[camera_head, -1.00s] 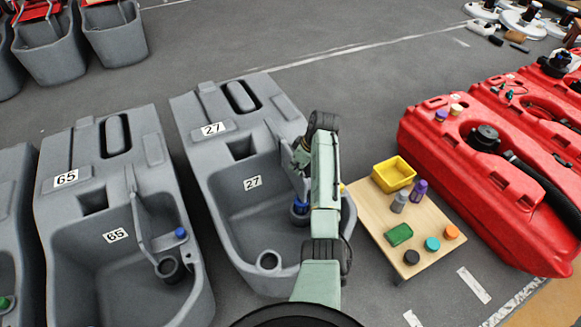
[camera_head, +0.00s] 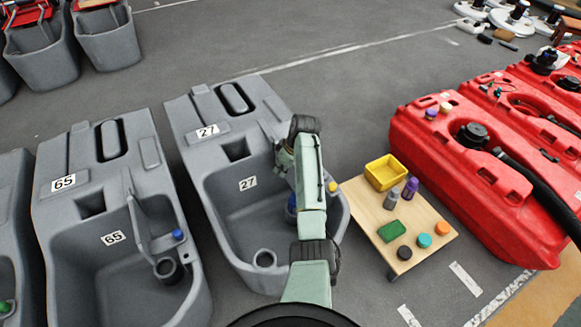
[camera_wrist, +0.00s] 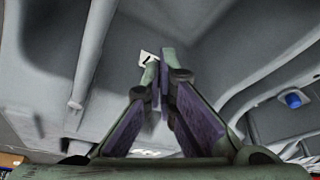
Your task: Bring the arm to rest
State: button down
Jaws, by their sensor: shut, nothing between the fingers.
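My arm reaches up from the bottom of the head view and bends over the right side of the grey tank labelled 27 (camera_head: 208,131). My gripper (camera_wrist: 163,78) shows in the wrist view with its purple-padded fingers meeting at the tips, empty. In the head view the gripper end (camera_head: 284,156) is small and partly hidden by the wrist, above the tank's inner right wall. I cannot tell its exact clearance from the wall. A blue cap (camera_wrist: 292,99) shows at right in the wrist view, apart from the fingers.
A wooden table (camera_head: 374,212) right of my arm holds a yellow bin (camera_head: 385,172), bottles, a green block (camera_head: 391,231) and several round caps. A red tank (camera_head: 450,155) stands beyond it. Grey tank 65 (camera_head: 84,155) is at left. Open floor (camera_head: 330,85) lies behind.

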jog(key=w+d+r+b, duration=0.1)
jog(key=d+r+b, duration=0.1)
jog(key=r, duration=0.7)
jog(key=shift+w+d+r, duration=0.3)
jog(key=shift+w+d, duration=0.1)
jog(key=shift+d, duration=0.1)
